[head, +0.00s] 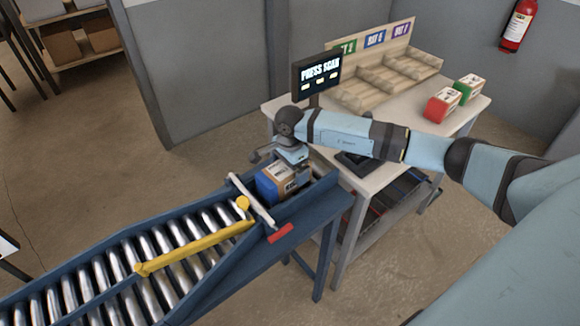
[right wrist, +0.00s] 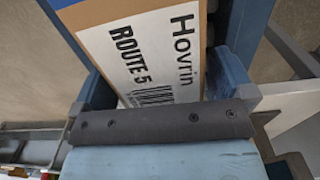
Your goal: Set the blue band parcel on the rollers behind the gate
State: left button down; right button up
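The blue band parcel (head: 271,188), a brown box with a blue band and white label, is at the upper right end of the roller conveyor (head: 198,220), behind the gate (head: 252,201). Whether its base touches the rollers is hidden. My right gripper (head: 294,168) is at its top. In the right wrist view the parcel's label (right wrist: 150,58) reads "Hovrin ROUTE 5". The two fingers of the right gripper (right wrist: 165,90) are on either side of the parcel, and seem to touch it. My left gripper is not in view.
Blue side rails flank the rollers. A table (head: 345,187) with a "PRESS SCAN" screen (head: 317,74) stands at the right, with a red box (head: 441,106) and a green box (head: 468,88). The rollers at lower left are clear.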

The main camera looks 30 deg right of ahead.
jog(key=shift+r, duration=0.1)
notch_tip(320, 180, up, 14)
jog(key=b, duration=0.1)
